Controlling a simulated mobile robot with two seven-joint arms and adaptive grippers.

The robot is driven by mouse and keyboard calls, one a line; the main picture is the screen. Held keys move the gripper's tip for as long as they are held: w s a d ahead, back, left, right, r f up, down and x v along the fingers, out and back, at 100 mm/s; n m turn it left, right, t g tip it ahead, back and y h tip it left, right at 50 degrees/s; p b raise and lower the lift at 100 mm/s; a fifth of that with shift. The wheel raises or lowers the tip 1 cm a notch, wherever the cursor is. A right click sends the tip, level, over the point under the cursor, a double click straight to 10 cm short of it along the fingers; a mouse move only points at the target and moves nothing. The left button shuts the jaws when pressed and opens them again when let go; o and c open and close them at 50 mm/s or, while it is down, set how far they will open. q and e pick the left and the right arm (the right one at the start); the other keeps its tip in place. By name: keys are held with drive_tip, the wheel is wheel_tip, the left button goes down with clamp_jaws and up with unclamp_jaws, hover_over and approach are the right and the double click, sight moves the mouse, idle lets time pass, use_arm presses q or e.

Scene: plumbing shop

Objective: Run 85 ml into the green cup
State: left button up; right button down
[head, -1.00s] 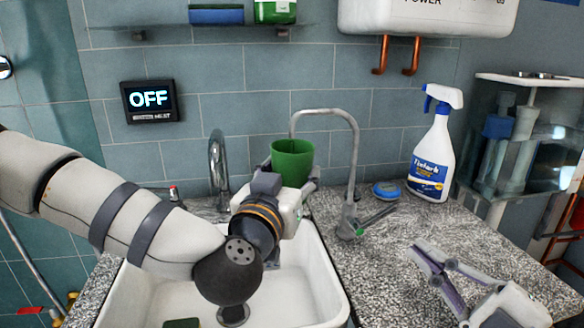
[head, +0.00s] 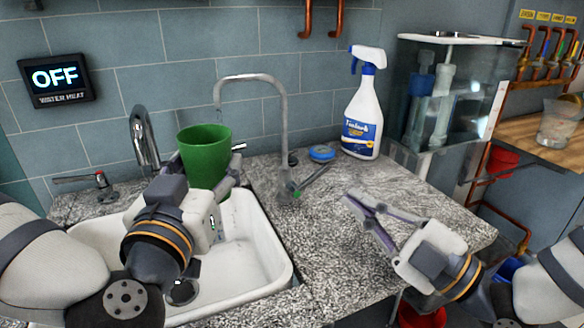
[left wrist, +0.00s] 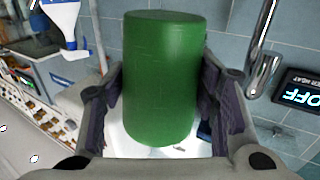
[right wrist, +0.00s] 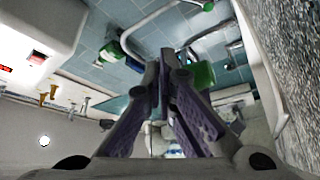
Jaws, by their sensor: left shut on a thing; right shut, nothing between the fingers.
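The green cup (head: 204,160) is upright above the sink, under the spout end of the slim tap (head: 284,120). My left gripper (head: 205,175) is shut on it, one finger on each side; the left wrist view shows the cup (left wrist: 162,80) between the fingers. The cup's inside is mostly hidden, and I cannot make out its water level or any clear stream. The tap's dark lever (head: 314,178) points right and back from its base. My right gripper (head: 348,197) is shut and empty over the counter, right of the lever and apart from it.
A white sink (head: 270,275) lies below the cup. A second chrome tap (head: 143,140) stands left. A spray bottle (head: 363,110) and blue sponge (head: 321,153) sit behind on the granite counter (head: 340,270). The wall display (head: 56,80) reads OFF. The counter front is clear.

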drive_tip(key=m+t+h, duration=0.1)
drive_tip(key=m+h, duration=0.1)
drive_tip(key=m, duration=0.9)
drive_tip(key=w+m+t+h, duration=0.1)
drive_tip(key=m+h, duration=0.2)
drive_tip(key=m, duration=0.8)
drive_tip(key=w+m+t+h, duration=0.1)
drive_tip(key=m+h, duration=0.2)
drive_tip(key=m, duration=0.8)
drive_tip(key=shift+w+d+r, duration=0.1)
drive_tip(key=shift+w+r, duration=0.05)
drive_tip(key=shift+r, duration=0.1)
drive_tip(key=f+m, duration=0.1)
drive_tip(key=m, duration=0.2)
drive_tip(key=s+f+m+h, duration=0.1)
drive_tip(key=m, duration=0.3)
drive_tip(key=f+m+g+h, duration=0.1)
drive_tip(key=m, duration=0.2)
drive_tip(key=shift+s+m, duration=0.25)
drive_tip(key=shift+m, duration=0.05)
drive_tip(key=shift+s+f+m+h, duration=0.1)
drive_tip(key=shift+f+m+h, duration=0.05)
drive_tip(key=shift+m, duration=0.45)
drive_tip(key=shift+s+f+m+h, duration=0.1)
drive_tip(key=shift+f+m+h, duration=0.05)
drive_tip(key=shift+m, duration=0.45)
drive_tip(key=x, duration=1)
drive_tip(key=shift+f, duration=0.15)
